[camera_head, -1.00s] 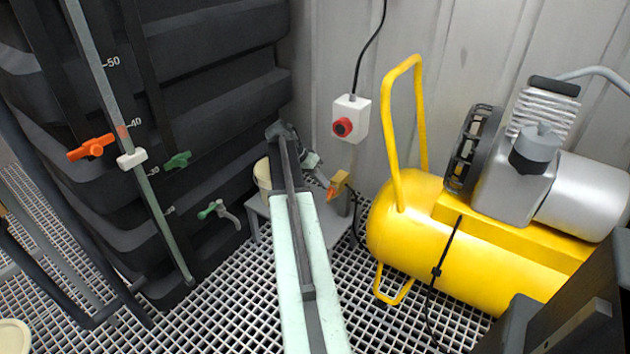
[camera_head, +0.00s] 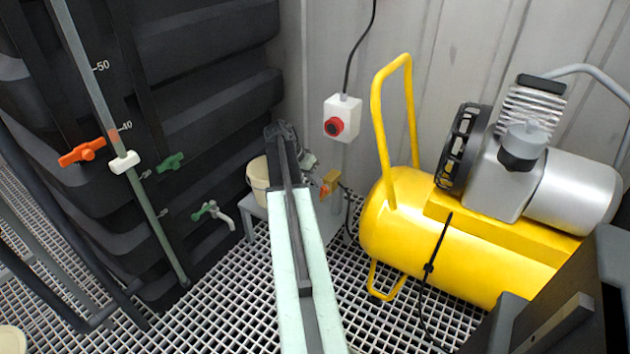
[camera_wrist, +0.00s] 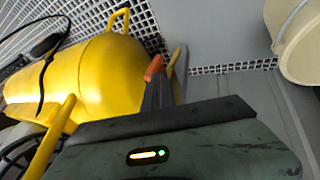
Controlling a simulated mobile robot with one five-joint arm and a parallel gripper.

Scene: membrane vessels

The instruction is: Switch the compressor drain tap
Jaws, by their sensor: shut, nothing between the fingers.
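The compressor drain tap (camera_head: 331,177) has a brass body and an orange handle, left of the yellow compressor tank (camera_head: 410,218) in the head view. In the wrist view its orange handle (camera_wrist: 154,68) shows just beyond the dark fingers. My gripper (camera_head: 317,178) is close to the tap's left side in the head view, partly hidden behind my arm. In the wrist view my gripper (camera_wrist: 158,88) is shut and empty, its tip right by the handle. I cannot tell whether they touch.
A cream bucket (camera_head: 258,176) stands on a grey platform (camera_head: 252,211) left of my arm. A white switch box (camera_head: 342,117) with a red knob is on the wall behind. A black tank (camera_head: 215,110) with orange and green taps fills the left. Open grating lies in front.

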